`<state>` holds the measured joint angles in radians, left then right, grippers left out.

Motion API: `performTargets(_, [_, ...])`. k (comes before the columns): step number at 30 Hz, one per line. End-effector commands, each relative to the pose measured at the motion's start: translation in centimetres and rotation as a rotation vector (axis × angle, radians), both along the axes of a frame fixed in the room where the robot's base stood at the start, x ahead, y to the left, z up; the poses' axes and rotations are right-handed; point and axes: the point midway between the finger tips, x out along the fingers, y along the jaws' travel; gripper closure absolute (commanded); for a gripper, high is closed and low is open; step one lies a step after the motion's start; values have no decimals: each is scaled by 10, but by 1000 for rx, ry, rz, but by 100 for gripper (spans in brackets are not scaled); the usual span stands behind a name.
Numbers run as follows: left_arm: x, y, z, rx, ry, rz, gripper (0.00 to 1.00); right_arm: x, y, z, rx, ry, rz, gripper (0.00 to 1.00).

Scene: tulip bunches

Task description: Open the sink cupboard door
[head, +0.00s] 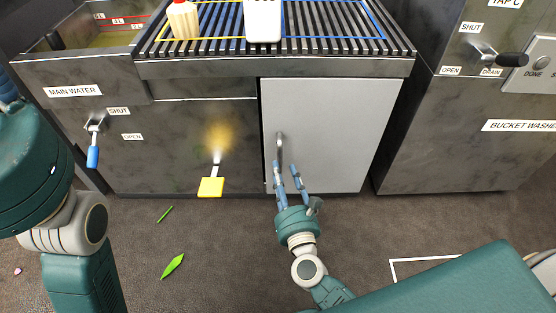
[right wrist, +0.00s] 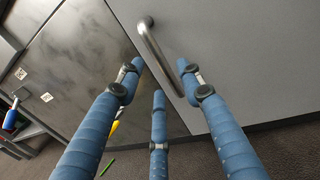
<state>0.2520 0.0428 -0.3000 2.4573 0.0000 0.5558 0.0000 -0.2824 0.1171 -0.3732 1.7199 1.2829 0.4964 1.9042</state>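The sink cupboard door (head: 330,120) is a plain light grey panel under the slatted rack, and it looks shut. Its vertical metal bar handle (head: 280,148) is near the door's left edge. The handle also shows in the right wrist view (right wrist: 160,55). My right gripper (head: 287,168) is open at the handle's lower part, its blue fingers spread. In the right wrist view the handle's lower end lies between the fingertips; I cannot tell whether they touch it. My left arm is at the left edge, with only a bit of blue gripper (head: 8,92) showing.
A slatted rack (head: 275,67) above the door holds a white container (head: 263,20) and a cream bottle (head: 183,20). A blue-handled valve (head: 93,155) and yellow tag (head: 211,187) are left. A dark cabinet (head: 440,140) stands right. Green leaves (head: 172,266) lie on the floor.

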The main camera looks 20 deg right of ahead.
Motion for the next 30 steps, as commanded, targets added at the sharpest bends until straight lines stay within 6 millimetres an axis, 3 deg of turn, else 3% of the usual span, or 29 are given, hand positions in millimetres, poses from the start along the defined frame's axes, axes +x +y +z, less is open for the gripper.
performTargets(3, [-4, 0, 0, 1, -15, 1, 60, 24, -2, 0, 0, -4, -1, 63])
performTargets(9, [-7, -1, 2, 2, -28, 1, 60, 52, -4, 0, 0, -2, -1, 63])
performTargets(22, [-7, -1, 3, 4, -32, 2, 60, 62, -5, 1, -2, -2, 1, 63])
performTargets(27, [-7, -1, 3, 4, -32, 2, 60, 61, -5, 1, -2, -2, 0, 97])
performTargets(30, [-8, -1, 4, 4, -32, 2, 60, 61, -5, 1, -3, -2, 0, 100])
